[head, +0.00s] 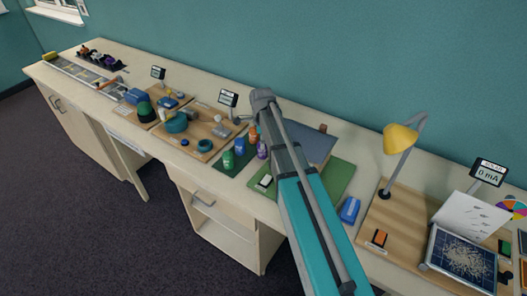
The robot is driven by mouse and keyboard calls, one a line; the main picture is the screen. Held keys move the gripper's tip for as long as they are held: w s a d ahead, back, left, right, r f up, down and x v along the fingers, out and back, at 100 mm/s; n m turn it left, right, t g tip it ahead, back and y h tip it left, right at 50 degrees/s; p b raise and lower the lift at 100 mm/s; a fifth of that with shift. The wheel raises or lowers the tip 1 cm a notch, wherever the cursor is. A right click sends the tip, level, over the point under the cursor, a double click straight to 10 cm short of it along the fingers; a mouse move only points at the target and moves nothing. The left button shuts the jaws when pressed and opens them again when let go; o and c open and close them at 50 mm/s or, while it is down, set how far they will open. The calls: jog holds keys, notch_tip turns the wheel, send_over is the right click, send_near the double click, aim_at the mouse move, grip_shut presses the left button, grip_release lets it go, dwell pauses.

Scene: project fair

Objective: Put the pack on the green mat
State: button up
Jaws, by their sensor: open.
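A small blue pack (350,210) lies on the bench just right of the green mat; I take it to be the pack. The larger green mat (339,181) lies flat mid-bench, partly hidden by my arm. A grey-blue panel (313,147) and a small white and black item (265,182) are on or at this mat. A smaller dark green mat (229,170) to its left bears several coloured cans. My arm reaches up across the middle of the view, in front of the mats. I cannot make out my gripper's fingers.
A yellow lamp (400,139) stands on a wooden board (405,215) at the right, with a meter (488,173) and a dark panel (463,259). The bench's front edge runs below the mats.

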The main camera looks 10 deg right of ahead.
jog(key=shift+f, duration=0.1)
jog(key=shift+f+b, duration=2.5)
jog(key=shift+b, duration=0.15)
jog(key=shift+c, duration=0.3)
jog(key=c, duration=1.3)
jog(key=shift+r, duration=0.2)
notch_tip(320, 180, up, 3)
jog(key=p, duration=0.3)
jog(key=s+a+r+p, duration=0.7)
jog(key=s+r+p, duration=0.2)
jog(key=s, duration=0.3)
jog(key=shift+a+r+p, duration=0.2)
jog(key=shift+r+p, duration=0.15)
jog(key=shift+p, duration=0.2)
